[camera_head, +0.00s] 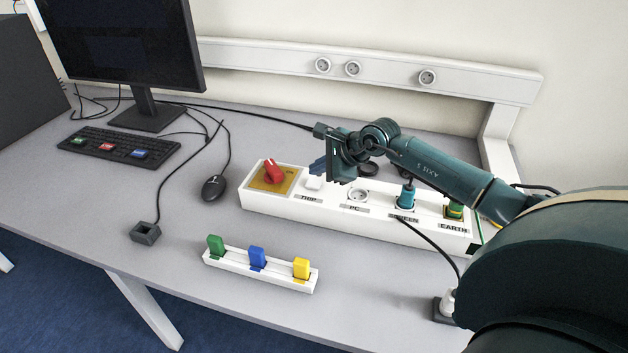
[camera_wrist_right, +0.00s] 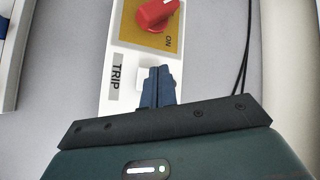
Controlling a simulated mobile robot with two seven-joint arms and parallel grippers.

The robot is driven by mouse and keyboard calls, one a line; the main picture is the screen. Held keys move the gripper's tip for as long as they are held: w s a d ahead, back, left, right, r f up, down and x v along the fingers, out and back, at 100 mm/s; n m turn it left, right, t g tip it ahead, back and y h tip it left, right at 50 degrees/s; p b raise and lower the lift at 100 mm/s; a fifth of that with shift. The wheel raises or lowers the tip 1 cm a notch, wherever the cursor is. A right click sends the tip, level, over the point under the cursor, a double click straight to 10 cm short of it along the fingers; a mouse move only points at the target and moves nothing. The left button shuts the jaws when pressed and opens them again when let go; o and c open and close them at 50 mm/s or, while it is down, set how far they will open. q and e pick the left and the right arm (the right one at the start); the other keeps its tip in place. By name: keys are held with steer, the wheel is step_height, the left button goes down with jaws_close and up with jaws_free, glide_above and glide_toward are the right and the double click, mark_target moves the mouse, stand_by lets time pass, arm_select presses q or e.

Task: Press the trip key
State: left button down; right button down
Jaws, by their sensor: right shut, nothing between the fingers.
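The white trip key (camera_head: 313,183) sits on the white power strip (camera_head: 290,208), behind the TRIP label and to the right of the red rotary switch (camera_head: 273,172). My right gripper (camera_head: 317,166) is shut and empty, its blue fingertips at the key in the picture. In the right wrist view, the shut fingers (camera_wrist_right: 160,84) cover part of the white key (camera_wrist_right: 142,78), with the TRIP label beside it and the red switch (camera_wrist_right: 155,13) beyond. I cannot tell whether the fingertips touch the key. My left gripper is not in view.
A blue-green plug (camera_head: 407,196) and a green-yellow plug (camera_head: 454,210) stand on the strip. A small rack (camera_head: 262,272) with green, blue and yellow pieces lies in front. A mouse (camera_head: 214,188), keyboard (camera_head: 118,147) and monitor (camera_head: 125,45) are to the left. Cables cross the table.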

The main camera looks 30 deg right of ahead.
mark_target(318, 184)
step_height(318, 184, up, 4)
steer(key=shift+r+p, duration=0.1)
steer(key=shift+p, duration=0.9)
